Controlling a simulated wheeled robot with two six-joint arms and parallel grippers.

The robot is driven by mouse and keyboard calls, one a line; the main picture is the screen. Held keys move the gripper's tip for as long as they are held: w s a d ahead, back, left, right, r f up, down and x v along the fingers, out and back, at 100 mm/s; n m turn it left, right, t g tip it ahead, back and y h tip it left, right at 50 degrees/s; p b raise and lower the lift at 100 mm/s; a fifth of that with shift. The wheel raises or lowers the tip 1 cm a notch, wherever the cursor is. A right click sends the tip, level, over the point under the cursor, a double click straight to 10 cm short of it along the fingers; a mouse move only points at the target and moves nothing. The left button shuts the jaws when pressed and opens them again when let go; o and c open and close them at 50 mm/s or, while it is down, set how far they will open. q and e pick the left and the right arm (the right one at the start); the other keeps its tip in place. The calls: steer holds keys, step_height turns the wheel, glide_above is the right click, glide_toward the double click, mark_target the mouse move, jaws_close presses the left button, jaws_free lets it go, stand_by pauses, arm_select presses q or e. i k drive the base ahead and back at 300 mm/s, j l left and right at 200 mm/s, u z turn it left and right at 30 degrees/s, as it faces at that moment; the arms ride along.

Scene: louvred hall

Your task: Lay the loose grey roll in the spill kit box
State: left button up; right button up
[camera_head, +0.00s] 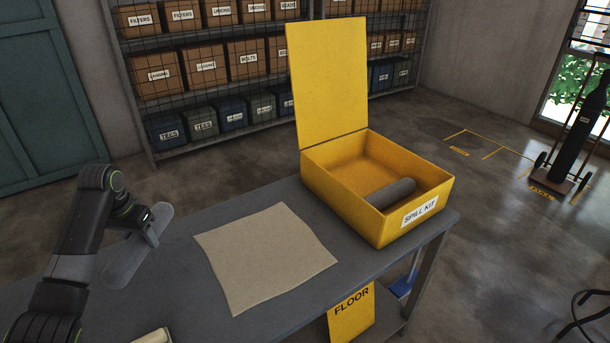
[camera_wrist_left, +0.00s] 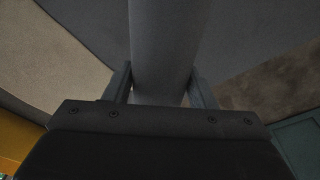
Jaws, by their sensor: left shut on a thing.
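My left gripper (camera_head: 150,222) is shut on a grey roll (camera_head: 131,258) and holds it tilted at the left part of the table. In the left wrist view the roll (camera_wrist_left: 162,45) sits between the two fingers of the gripper (camera_wrist_left: 162,92). The yellow spill kit box (camera_head: 335,199) stands at the table's right end with its lid (camera_head: 328,85) raised at the back. Another grey roll (camera_head: 391,193) lies inside the box near its front wall. The box is well to the right of my left gripper. My right gripper is not in view.
A beige sheet (camera_head: 265,256) lies flat on the grey table (camera_head: 195,215) between the gripper and the box. A pale item (camera_head: 153,336) is at the bottom edge. A yellow floor sign (camera_head: 351,312) is below the table's front edge. Shelves (camera_head: 235,80) stand behind.

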mark_target(362, 186)
steer(key=i+l, duration=0.15)
steer(key=l, duration=0.35)
steer(key=i+l+u, duration=0.1)
steer(key=l, duration=0.35)
steer(key=i+l+u, duration=0.1)
steer(key=l, duration=0.4)
steer(key=i+l, duration=0.15)
steer(key=l, duration=0.35)
